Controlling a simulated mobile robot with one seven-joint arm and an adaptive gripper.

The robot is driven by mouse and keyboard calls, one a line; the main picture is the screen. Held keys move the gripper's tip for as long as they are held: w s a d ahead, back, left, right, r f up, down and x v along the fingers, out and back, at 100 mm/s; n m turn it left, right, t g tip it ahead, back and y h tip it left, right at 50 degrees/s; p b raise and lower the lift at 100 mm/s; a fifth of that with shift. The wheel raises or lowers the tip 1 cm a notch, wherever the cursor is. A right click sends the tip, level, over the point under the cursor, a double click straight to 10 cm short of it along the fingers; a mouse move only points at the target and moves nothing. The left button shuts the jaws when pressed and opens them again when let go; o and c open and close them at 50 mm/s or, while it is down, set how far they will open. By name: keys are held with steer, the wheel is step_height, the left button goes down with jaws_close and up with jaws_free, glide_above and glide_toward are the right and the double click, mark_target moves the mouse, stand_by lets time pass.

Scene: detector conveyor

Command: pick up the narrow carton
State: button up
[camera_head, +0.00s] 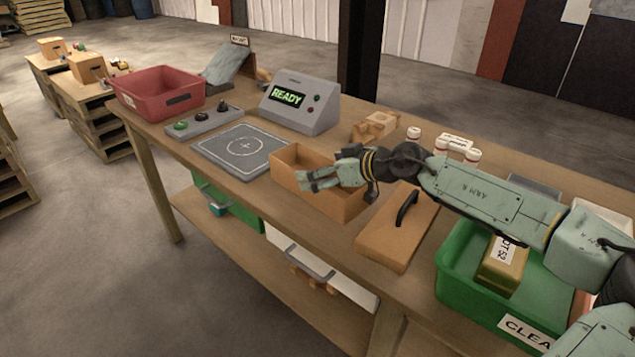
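My gripper (301,181) hangs over an open-topped tan box (290,182) near the middle of the bench, with its fingers pointing left. The fingers look apart, with nothing seen between them. A tan carton (503,262) with a white label stands in the green bin (458,270) at the right. It looks like the narrow carton, though I cannot be sure. My gripper is well to the left of it, and my forearm passes just above and behind it. Part of the box's inside is hidden by my gripper.
A flat tan lid (383,238) with a black handle lies between the box and the green bin. A grey pad (240,148), a READY display unit (302,104) and a red bin (158,90) stand to the left. Small white jars (472,155) stand behind my arm.

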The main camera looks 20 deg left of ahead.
steer(key=c, duration=1.5)
